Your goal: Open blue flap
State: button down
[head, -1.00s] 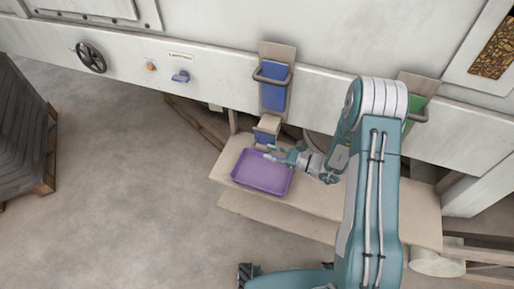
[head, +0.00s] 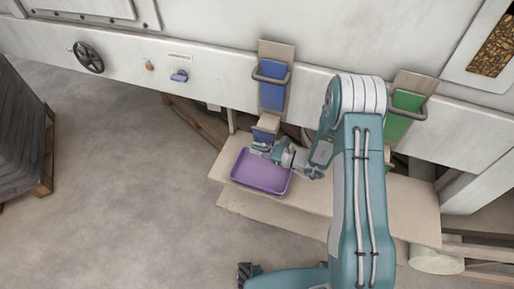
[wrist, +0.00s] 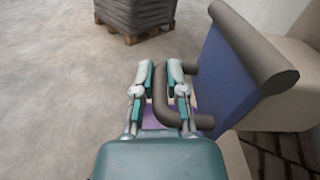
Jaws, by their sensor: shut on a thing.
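The blue flap (head: 262,137) is small and sits at the low end of the left chute, just above the purple tray, partly hidden by my gripper. In the wrist view the blue flap (wrist: 226,75) is a large tilted panel with a brown edge. Its dark, bent bar handle (wrist: 160,97) runs between my fingers. My gripper (wrist: 162,72) is shut on this handle. In the head view my gripper (head: 261,150) is at the front of the flap, over the tray's back edge.
The purple tray (head: 258,187) rests on a pale bench (head: 310,206) under the chute. A blue gate (head: 272,94) with a bar handle is above, and a green gate (head: 400,118) stands to the right.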

jog(key=shift+r, duration=0.1)
notch_tip(320, 180, up, 9)
jog(key=m, duration=1.8)
jog(key=shift+s+a, duration=0.15)
jog(key=shift+s, duration=0.25)
jog(key=c, duration=1)
grip_release()
jog(key=shift+c, duration=0.2)
jog(key=shift+o, duration=0.4)
jog(key=shift+a, duration=0.15)
